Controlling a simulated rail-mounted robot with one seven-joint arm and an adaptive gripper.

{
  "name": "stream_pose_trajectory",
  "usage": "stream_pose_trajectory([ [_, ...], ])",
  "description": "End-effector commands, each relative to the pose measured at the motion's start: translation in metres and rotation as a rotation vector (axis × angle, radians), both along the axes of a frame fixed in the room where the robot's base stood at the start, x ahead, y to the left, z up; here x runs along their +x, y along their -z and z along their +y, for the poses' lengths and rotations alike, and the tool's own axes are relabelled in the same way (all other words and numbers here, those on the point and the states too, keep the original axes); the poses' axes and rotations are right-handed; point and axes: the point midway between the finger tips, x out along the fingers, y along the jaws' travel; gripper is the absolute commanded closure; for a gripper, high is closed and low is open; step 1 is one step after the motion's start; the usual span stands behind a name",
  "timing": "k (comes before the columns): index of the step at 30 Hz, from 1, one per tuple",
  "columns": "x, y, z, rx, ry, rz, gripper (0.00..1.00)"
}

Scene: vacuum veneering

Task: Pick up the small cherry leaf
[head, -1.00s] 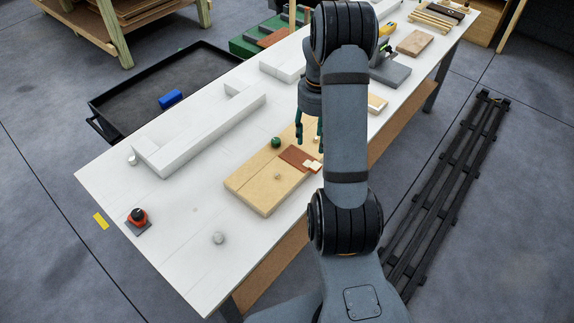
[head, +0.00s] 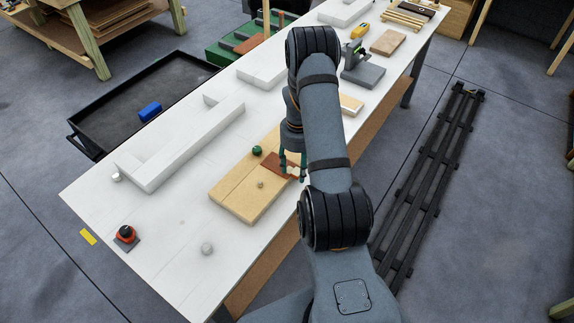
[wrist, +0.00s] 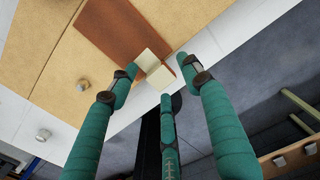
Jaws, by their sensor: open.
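The small cherry leaf, a thin reddish-brown sheet (head: 272,163), lies flat on the pale wooden board (head: 235,195). In the wrist view the leaf (wrist: 120,30) reaches toward the board's edge.
A dark green knob (head: 257,151) and a small round knob (head: 260,185) stand near the leaf. A long white block (head: 185,150) lies to the left on the white table (head: 110,200). A red-and-black button (head: 126,234) sits at the front left. The table's front is mostly clear.

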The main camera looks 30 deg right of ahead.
Motion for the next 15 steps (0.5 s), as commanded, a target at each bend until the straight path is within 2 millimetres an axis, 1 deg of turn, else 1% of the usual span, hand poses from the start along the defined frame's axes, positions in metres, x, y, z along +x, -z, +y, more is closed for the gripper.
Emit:
stream_pose_trajectory([
  [3, 0.0001, 0.0042, 0.0002, 0.0, 0.001, 0.0, 0.52],
  [8, 0.0005, 0.0046, 0.0002, 0.0, 0.0, -0.001, 0.52],
  [15, 0.0003, 0.0045, 0.0002, 0.0, 0.0, -0.001, 0.64],
])
